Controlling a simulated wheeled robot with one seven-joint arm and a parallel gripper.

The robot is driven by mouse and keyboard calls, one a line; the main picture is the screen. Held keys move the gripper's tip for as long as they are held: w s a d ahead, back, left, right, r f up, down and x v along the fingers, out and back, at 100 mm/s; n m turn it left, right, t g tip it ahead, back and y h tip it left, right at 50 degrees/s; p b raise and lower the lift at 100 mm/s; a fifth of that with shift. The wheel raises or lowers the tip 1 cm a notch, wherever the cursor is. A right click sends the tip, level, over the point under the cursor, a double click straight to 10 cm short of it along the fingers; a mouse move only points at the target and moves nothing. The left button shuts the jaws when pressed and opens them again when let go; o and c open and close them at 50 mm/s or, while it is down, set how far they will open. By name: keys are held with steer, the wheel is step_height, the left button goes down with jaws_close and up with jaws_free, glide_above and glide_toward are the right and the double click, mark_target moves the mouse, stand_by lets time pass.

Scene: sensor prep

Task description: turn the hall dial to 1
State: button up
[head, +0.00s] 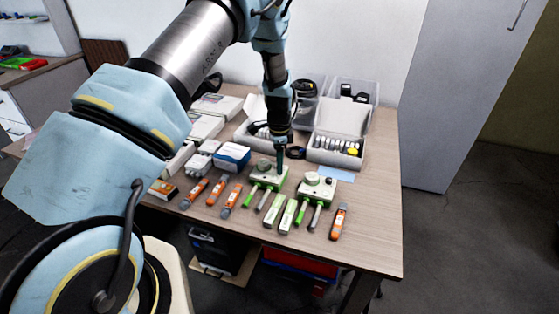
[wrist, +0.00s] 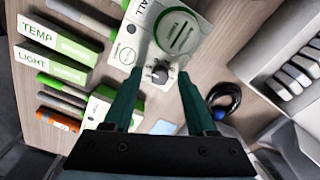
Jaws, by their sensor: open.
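The hall unit is a white and green box; in the wrist view (wrist: 126,50) its label partly reads "ALL", beside a large round green-marked disc (wrist: 177,30). In the head view the hall unit (head: 262,180) stands on the table below my arm. Its small grey dial (wrist: 160,73) shows in the wrist view; its setting is too small to read. My gripper (wrist: 162,77) is open, with one dark green finger on each side of the dial. I cannot tell whether the fingers touch it. In the head view my gripper (head: 280,165) points down at the unit and hides part of it.
A similar white and green unit (head: 317,188) stands to the right. Boxes marked TEMP (wrist: 50,38) and LIGHT (wrist: 45,66) lie nearby. Several orange and green handled tools lie along the front.

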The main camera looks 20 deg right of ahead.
steer(key=shift+c, duration=0.4)
jaws_close()
steer(key=shift+f+n+b, duration=0.1)
steer(key=shift+n+b, duration=0.3)
